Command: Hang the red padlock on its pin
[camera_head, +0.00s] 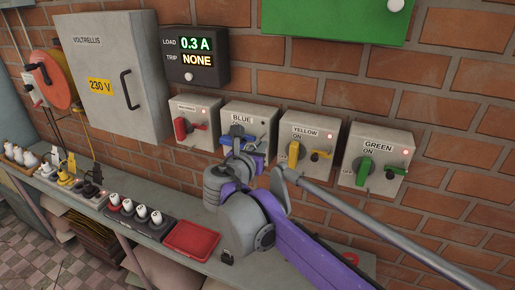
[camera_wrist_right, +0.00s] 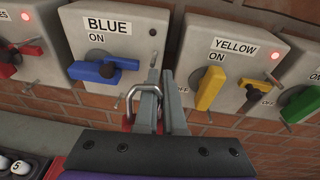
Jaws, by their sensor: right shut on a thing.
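My right gripper (camera_head: 246,150) is in front of the blue switch box (camera_head: 248,121) and partly covers it. In the right wrist view its fingers (camera_wrist_right: 162,88) are shut on the red padlock. The padlock's metal shackle (camera_wrist_right: 130,100) stands up beside the fingers, and only bits of its red body (camera_wrist_right: 160,127) show behind my wrist plate. The shackle is in front of the lower right part of the blue box (camera_wrist_right: 112,45). I cannot tell whether the shackle touches any pin. My left gripper is not in view.
The red-handled box (camera_head: 193,122) is left of the blue one; the yellow (camera_head: 303,137) and green (camera_head: 377,163) boxes are right. A red tray (camera_head: 191,240) and white numbered pieces (camera_head: 141,213) are on the shelf below. The load display (camera_head: 195,57) hangs above.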

